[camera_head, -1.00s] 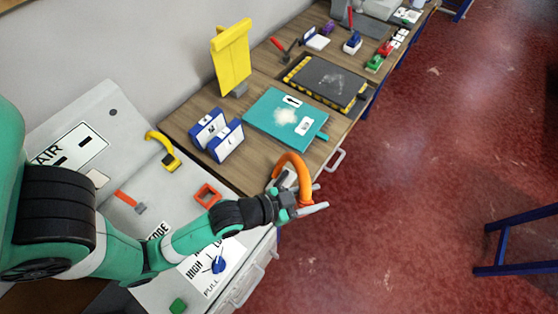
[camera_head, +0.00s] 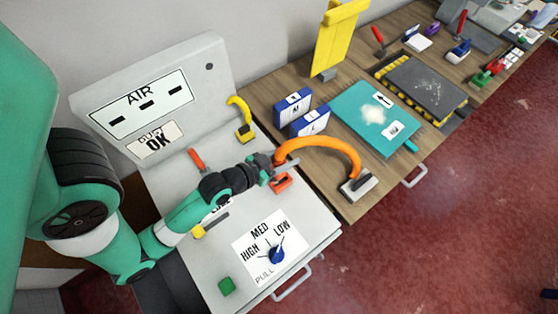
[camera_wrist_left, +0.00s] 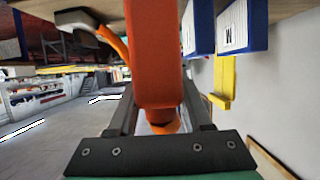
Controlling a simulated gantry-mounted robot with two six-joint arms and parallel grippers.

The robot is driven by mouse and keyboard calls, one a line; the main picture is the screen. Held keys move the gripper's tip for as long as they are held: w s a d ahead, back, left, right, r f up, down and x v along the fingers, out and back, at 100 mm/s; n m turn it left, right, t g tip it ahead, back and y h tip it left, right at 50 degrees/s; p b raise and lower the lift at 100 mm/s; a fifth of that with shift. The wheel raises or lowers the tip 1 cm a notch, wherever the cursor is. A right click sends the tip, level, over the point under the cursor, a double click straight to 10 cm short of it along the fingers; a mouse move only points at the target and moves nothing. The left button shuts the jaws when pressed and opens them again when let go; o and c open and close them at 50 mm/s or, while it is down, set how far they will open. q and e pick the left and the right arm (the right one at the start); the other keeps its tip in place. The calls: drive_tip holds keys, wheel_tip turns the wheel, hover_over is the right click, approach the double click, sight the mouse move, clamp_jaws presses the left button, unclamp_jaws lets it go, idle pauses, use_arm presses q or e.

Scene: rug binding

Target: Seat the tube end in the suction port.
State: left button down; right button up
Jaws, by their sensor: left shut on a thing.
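The orange tube (camera_head: 328,142) arches from my left gripper to a pale block-like nozzle (camera_head: 358,186) on the wooden table. My left gripper (camera_head: 283,166) is shut on the tube near its end. In the left wrist view, the tube (camera_wrist_left: 153,55) fills the gap between the fingers (camera_wrist_left: 158,112). The suction port appears to be the orange-red square frame (camera_head: 281,185) on the grey panel, just below the gripper and partly covered by it. I cannot tell whether the tube end touches the port. My right gripper is not in view.
Blue-and-white blocks (camera_head: 311,121) stand behind the tube. A teal board (camera_head: 375,118) lies farther right.

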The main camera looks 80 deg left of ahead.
use_arm(q)
wheel_tip(320, 180, down, 7)
drive_tip(key=shift+r+b, duration=0.2)
drive_tip(key=shift+b, duration=0.75)
drive_tip(key=shift+f, duration=0.1)
drive_tip(key=shift+c, duration=1.6)
unclamp_jaws()
drive_tip(key=shift+r, duration=0.2)
drive_tip(key=b+v, duration=0.1)
drive_tip(key=v, duration=1.1)
drive_tip(key=shift+b, duration=0.35)
